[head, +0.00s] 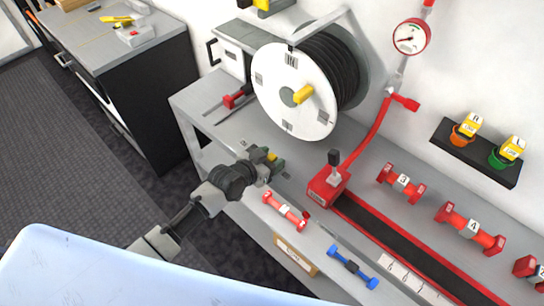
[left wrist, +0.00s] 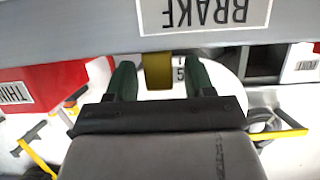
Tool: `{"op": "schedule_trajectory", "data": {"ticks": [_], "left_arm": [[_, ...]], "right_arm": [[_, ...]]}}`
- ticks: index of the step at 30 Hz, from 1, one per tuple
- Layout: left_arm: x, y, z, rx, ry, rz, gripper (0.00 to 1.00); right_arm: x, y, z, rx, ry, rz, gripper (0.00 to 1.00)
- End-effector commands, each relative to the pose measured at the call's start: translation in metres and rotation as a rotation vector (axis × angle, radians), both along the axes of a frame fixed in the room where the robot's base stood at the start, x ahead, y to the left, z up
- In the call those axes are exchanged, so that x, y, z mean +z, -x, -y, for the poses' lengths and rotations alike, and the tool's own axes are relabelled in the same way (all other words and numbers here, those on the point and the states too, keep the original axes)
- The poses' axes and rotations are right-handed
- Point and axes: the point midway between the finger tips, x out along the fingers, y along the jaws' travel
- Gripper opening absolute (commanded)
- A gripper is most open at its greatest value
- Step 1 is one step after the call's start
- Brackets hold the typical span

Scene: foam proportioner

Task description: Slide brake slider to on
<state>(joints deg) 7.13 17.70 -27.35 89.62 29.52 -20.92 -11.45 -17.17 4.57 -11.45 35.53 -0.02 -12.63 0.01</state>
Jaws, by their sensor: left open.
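The brake slider's yellow knob (left wrist: 157,70) shows in the left wrist view below a plate lettered BRAKE (left wrist: 205,14). My left gripper (left wrist: 156,82) is open, with one dark green finger on each side of the knob. I cannot tell whether the fingers touch it. In the head view my left gripper (head: 268,162) is at the bench's front edge, with the yellow knob (head: 272,156) at its fingertips. The gripper hides most of the slider's track, and its on mark is not readable. My right gripper is not in view.
A white hose reel (head: 272,80) stands behind the left gripper. To its right are a red block (head: 322,192) with a black-topped lever (head: 334,160), a red dumbbell-shaped fitting (head: 286,211) and a blue one (head: 352,267). A red-knobbed slider (head: 235,98) lies left of the reel.

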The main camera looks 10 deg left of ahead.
Motion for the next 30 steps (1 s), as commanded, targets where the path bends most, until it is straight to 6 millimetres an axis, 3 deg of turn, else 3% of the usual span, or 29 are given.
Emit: {"op": "schedule_trajectory", "data": {"ticks": [11,21,26,30], "left_arm": [[-0.002,-0.005,0.004,-0.001,0.000,0.000,0.53],[-0.002,-0.005,0.003,0.000,0.000,0.000,0.03],[-0.002,-0.005,0.003,0.000,0.000,0.000,0.00],[-0.006,-0.014,-0.011,-0.001,-0.007,0.005,0.00]], "right_arm": [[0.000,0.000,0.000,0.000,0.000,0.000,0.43],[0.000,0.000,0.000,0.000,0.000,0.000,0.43],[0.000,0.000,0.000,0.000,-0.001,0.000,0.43],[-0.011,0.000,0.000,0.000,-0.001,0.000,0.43]]}}
